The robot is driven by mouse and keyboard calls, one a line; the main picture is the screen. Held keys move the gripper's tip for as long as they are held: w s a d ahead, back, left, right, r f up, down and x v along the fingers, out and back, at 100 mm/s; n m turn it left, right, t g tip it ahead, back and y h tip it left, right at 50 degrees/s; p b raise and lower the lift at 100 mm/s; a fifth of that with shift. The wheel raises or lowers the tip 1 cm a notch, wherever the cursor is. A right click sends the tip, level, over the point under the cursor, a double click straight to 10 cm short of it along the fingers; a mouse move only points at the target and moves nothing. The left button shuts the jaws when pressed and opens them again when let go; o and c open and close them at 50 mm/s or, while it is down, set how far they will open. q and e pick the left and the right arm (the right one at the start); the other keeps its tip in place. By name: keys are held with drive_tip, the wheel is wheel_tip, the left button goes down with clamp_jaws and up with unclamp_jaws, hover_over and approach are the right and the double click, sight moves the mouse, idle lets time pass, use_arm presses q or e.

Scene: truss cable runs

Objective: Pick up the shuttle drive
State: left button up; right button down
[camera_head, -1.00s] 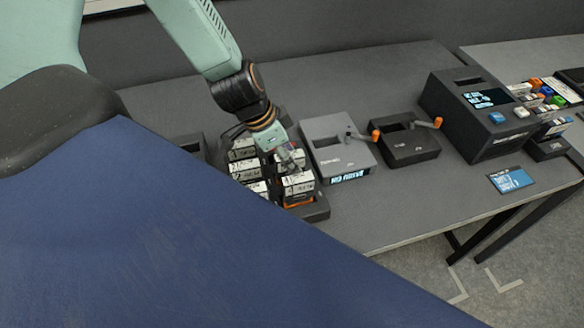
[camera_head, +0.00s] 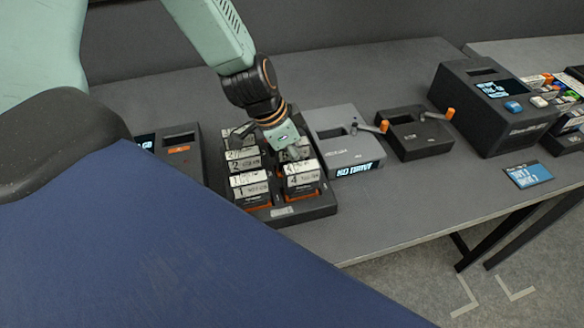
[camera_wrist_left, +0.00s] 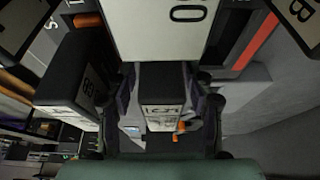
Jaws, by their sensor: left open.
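Several black drives with white labels stand in two columns in a dark rack (camera_head: 290,212) on the table. Front ones are a left drive (camera_head: 249,187) and a right drive (camera_head: 301,176); which one is the shuttle drive I cannot tell. My left gripper (camera_head: 294,153) points down at the right column, just behind the front right drive. In the left wrist view my left gripper's open fingers (camera_wrist_left: 162,108) stand on either side of a black drive with a white label (camera_wrist_left: 162,117). Whether they touch it I cannot tell. My right gripper is not in view.
A grey device (camera_head: 345,152) with a lit display and a black device (camera_head: 414,140) with an orange-knobbed lever stand right of the rack. A larger black box (camera_head: 487,112) is further right. Another dark device (camera_head: 180,152) is left. Table front is clear beside a blue card (camera_head: 527,175).

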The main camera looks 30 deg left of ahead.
use_arm(q)
drive_tip(key=shift+w+d, duration=0.1)
drive_tip(key=shift+d, duration=0.05)
drive_tip(key=shift+w+a+f, duration=0.1)
drive_tip(key=shift+a, duration=0.1)
drive_tip(key=shift+c, duration=1)
drive_tip(key=shift+d, duration=0.15)
drive_tip(key=c, duration=0.6)
clamp_jaws()
